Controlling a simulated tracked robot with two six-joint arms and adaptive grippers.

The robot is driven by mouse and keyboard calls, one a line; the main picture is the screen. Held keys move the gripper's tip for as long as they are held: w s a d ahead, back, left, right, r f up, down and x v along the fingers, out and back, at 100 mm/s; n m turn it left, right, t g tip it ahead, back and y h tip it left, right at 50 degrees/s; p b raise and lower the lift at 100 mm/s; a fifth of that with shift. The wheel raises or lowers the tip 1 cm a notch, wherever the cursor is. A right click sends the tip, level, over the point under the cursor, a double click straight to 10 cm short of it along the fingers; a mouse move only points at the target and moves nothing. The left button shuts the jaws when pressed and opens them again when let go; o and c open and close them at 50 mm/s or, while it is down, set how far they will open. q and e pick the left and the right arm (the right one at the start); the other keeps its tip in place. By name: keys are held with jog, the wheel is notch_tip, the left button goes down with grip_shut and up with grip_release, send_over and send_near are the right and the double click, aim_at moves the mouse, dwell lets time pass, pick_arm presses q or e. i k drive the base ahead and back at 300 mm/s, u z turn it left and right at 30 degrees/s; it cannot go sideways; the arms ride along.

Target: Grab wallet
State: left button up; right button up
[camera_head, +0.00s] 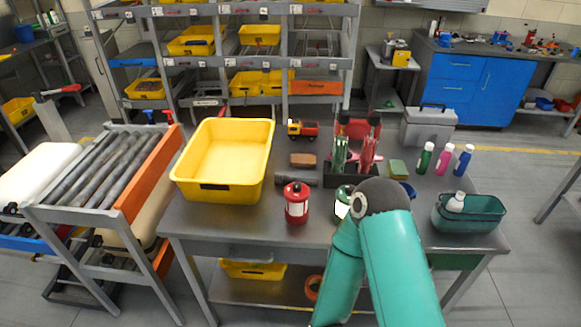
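A small brown block-shaped item (303,160), which looks like the wallet, lies flat on the grey work table (255,226). It is just right of the yellow bin and left of the black tool caddy. It is too small to make out any detail. Neither gripper shows. A teal arm of mine is bent in front of the table's right half, its grey joint close to the camera and hiding part of the table. No gripper is near the brown item.
A yellow bin (219,190) stands left of the brown item. A dark flashlight (297,178) and a red lantern (296,202) are in front of it, and a toy truck (303,130) behind. The tool caddy (340,179), bottles and a green basket (470,217) fill the right side.

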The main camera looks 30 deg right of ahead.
aim_at(297, 160)
jog(key=z, duration=0.15)
jog(key=i, duration=0.95)
jog(key=u, duration=0.05)
